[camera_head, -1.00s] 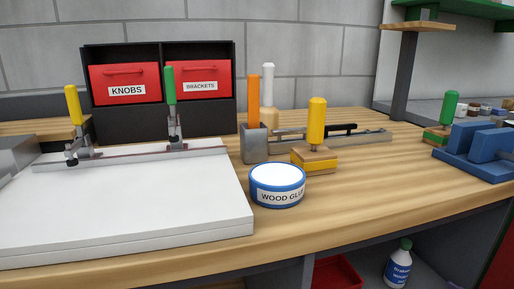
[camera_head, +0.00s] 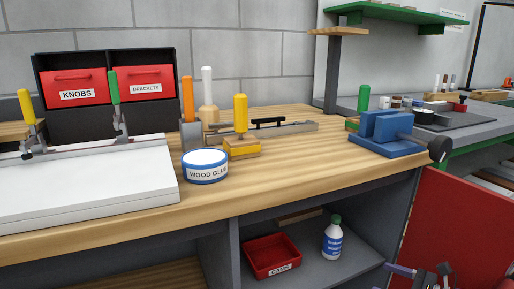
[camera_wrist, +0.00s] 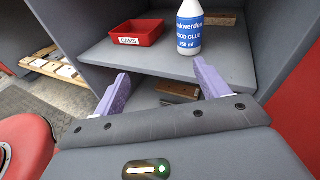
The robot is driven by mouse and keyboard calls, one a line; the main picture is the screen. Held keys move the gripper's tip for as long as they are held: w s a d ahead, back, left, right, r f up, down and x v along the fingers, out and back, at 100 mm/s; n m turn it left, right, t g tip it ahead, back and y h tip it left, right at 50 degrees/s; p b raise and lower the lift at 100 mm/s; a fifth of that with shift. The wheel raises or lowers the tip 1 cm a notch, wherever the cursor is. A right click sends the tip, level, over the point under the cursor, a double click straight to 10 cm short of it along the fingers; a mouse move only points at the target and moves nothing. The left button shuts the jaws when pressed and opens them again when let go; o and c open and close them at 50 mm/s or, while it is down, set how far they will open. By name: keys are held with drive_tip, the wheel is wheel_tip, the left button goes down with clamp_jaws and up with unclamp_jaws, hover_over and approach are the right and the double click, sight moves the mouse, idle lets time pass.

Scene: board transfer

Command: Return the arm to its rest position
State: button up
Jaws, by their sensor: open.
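My gripper (camera_wrist: 162,84) is open, with its two purple fingers spread apart and nothing between them. In the wrist view it faces the open cabinet under the bench, with a grey shelf (camera_wrist: 160,62) beyond the fingers. In the head view part of my gripper (camera_head: 415,274) shows at the bottom right edge, low in front of the cabinet and the red door; the rest of my arm is cut off by the frame.
A white and blue glue bottle (camera_head: 333,238) and a red CAMS bin (camera_head: 271,256) stand on the cabinet shelf. The red door (camera_head: 462,225) is open at the right. A blue vise (camera_head: 385,132) sits at the bench's right end. A wood glue tin (camera_head: 205,167) stands near the bench's front edge.

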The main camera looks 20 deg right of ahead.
drive_tip(key=w+a+r+n+g, duration=0.15)
drive_tip(key=a+n+g, duration=0.4)
drive_tip(key=a, duration=0.55)
drive_tip(key=w+a+r+n+g, duration=0.1)
drive_tip(key=a+r+n+g, duration=0.2)
drive_tip(key=a+n+g, duration=0.55)
drive_tip(key=s+a+r+n+t+h, duration=0.2)
drive_tip(key=s+a+r+n+h, duration=0.1)
drive_tip(key=a+n, duration=0.4)
drive_tip(key=s+a+r+n+t+h, duration=0.3)
drive_tip(key=s+a+r+n+h, duration=0.1)
drive_tip(key=s+a+n+h, duration=0.1)
drive_tip(key=s+a+n, duration=0.1)
drive_tip(key=a+n, duration=0.1)
drive_tip(key=n, duration=0.1)
drive_tip(key=shift+s+a+r, duration=0.15)
drive_tip(key=shift+s+a, duration=0.15)
drive_tip(key=shift+s, duration=0.05)
drive_tip(key=shift+c, duration=0.4)
